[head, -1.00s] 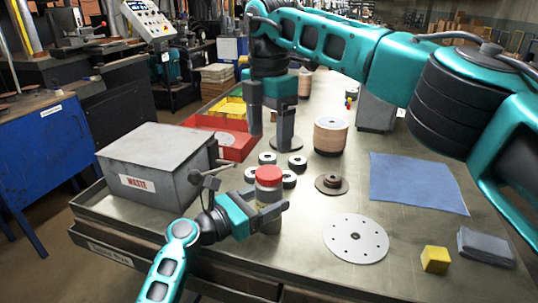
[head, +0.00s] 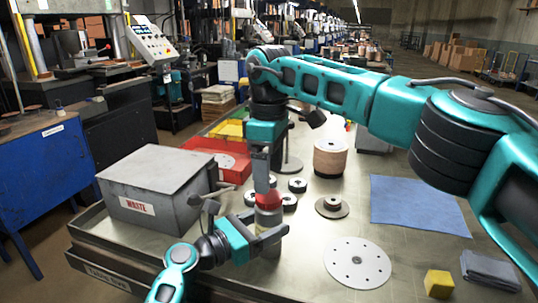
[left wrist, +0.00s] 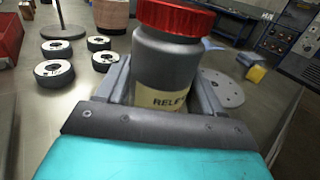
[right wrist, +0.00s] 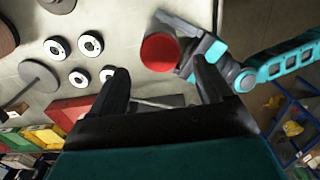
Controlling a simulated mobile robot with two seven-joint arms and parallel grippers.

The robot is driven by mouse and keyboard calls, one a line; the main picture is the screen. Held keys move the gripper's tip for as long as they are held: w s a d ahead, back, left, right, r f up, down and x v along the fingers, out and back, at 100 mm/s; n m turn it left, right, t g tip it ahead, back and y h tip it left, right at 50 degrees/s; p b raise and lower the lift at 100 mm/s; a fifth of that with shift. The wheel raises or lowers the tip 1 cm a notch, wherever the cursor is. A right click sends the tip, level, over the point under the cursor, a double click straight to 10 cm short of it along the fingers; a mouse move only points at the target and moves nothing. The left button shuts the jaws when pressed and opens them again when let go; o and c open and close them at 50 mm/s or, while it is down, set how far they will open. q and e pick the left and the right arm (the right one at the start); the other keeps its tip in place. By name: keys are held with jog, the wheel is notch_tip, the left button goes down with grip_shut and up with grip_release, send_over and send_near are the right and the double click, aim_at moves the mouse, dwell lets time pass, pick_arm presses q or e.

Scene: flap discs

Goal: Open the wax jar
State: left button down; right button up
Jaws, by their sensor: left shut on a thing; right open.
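The wax jar (head: 267,218) is a grey jar with a red lid (head: 269,199) and stands upright near the table's front edge. The left wrist view shows its cream label (left wrist: 160,99) and the lid (left wrist: 176,17) on top. My left gripper (head: 272,232) is shut around the jar's body, below the lid. My right gripper (head: 264,182) points down over the lid, and a finger hides part of it in the head view. In the right wrist view the open fingers (right wrist: 160,73) have the lid (right wrist: 159,52) just beyond their tips; contact cannot be told.
A grey waste box (head: 150,185) stands left of the jar. Several small black-and-white discs (head: 297,185) lie behind it. A brown disc (head: 332,207), a white perforated disc (head: 357,263), a yellow block (head: 439,283) and a blue cloth (head: 415,203) lie to the right.

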aim_at(269, 195)
jog(key=shift+f, duration=2.45)
